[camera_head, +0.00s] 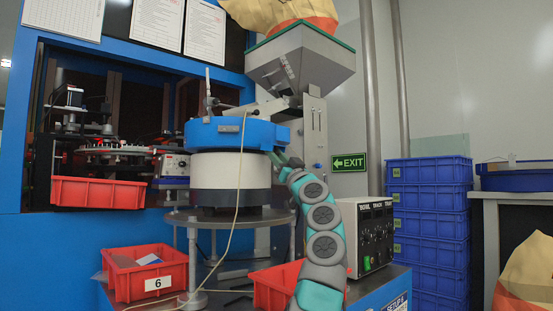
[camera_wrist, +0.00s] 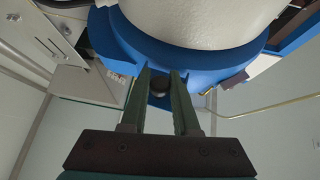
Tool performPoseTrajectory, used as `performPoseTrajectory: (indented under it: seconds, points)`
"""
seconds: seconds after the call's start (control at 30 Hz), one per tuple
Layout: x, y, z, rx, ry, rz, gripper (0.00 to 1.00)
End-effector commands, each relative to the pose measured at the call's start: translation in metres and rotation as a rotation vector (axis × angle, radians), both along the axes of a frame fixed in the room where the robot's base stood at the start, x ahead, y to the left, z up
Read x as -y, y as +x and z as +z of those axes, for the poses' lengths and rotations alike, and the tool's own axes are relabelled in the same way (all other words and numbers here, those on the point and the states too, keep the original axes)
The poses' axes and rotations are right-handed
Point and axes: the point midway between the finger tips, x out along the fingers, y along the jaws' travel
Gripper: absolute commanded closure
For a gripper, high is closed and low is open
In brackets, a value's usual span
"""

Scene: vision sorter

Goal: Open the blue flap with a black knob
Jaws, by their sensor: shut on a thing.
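In the wrist view, my gripper (camera_wrist: 161,76) has its two dark green fingers closed around the small black knob (camera_wrist: 159,88). The knob sits on a blue part, which appears to be the blue flap (camera_wrist: 160,102), partly hidden behind the fingers. In the head view, my gripper (camera_head: 277,158) reaches the right side of the blue bowl feeder (camera_head: 225,134) above its white drum (camera_head: 220,171). The knob is hidden there, and I cannot tell the flap's outline or how far it is open.
A grey hopper (camera_head: 310,62) stands above and behind the bowl. A control box (camera_head: 371,235) is right of my arm. Red bins (camera_head: 160,272) stand on the lower surface. A pale cable (camera_head: 238,185) hangs before the drum. Blue crates (camera_head: 430,225) are stacked at right.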

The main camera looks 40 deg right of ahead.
Motion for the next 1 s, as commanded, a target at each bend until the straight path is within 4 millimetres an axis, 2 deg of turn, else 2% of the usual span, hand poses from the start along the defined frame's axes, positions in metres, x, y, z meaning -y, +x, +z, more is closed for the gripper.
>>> performPoseTrajectory:
  seconds: [0.53, 0.57, 0.6, 0.8, 1.0]
  points:
    - [-0.0004, 0.0015, -0.0009, 0.024, 0.006, 0.000, 1.00]
    - [-0.0004, 0.0015, -0.0008, 0.024, 0.006, 0.000, 0.70]
    - [-0.0004, 0.0015, -0.0008, 0.024, 0.006, 0.000, 0.66]
    - [-0.0003, 0.0013, -0.0007, 0.024, 0.006, 0.000, 0.43]
    - [-0.0002, 0.0011, -0.0007, 0.024, 0.006, 0.000, 0.41]
